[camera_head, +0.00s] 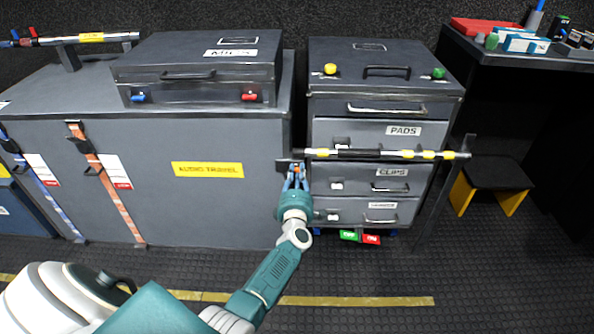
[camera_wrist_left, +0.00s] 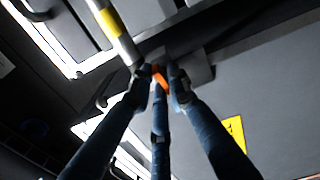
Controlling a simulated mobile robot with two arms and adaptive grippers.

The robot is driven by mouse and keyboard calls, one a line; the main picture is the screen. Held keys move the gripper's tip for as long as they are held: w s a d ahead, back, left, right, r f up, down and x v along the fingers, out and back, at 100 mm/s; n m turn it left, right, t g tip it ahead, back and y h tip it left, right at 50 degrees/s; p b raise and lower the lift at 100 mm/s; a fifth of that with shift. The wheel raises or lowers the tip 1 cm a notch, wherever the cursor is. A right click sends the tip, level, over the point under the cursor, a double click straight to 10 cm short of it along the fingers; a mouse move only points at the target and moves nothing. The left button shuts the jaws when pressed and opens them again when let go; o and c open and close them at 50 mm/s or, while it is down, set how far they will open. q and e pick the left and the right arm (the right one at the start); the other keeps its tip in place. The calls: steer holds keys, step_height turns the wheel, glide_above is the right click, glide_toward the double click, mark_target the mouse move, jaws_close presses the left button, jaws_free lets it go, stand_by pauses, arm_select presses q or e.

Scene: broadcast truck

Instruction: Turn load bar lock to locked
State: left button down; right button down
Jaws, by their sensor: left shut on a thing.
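The load bar (camera_head: 380,153) is a horizontal rod with yellow and silver bands, across the front of the drawer cabinet. The load bar lock (camera_head: 298,167) is at the bar's left end, small and mostly hidden by my gripper. My left gripper (camera_head: 296,178) reaches up to it from below, its fingers shut on it. In the left wrist view the bar (camera_wrist_left: 115,30) comes in from the upper left. The fingers (camera_wrist_left: 160,85) close around an orange piece of the lock (camera_wrist_left: 158,76). The lock's exact angle cannot be told. My right gripper is not in view.
A dark grey trunk (camera_head: 235,140) with a yellow label stands left of the lock. The drawer cabinet (camera_head: 322,105) is behind the bar. A dark post (camera_head: 440,205) stands at the bar's right end. The floor in front is clear.

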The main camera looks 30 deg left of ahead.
arm_select(q)
steer(key=shift+a+r+m, duration=0.1)
steer(key=shift+m, duration=0.4)
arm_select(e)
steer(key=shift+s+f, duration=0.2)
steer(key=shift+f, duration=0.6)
arm_select(q)
steer(key=c, duration=1.8)
jaws_free()
steer(key=shift+o, duration=0.2)
steer(key=shift+s+d, duration=0.3)
steer(key=v, duration=1.1)
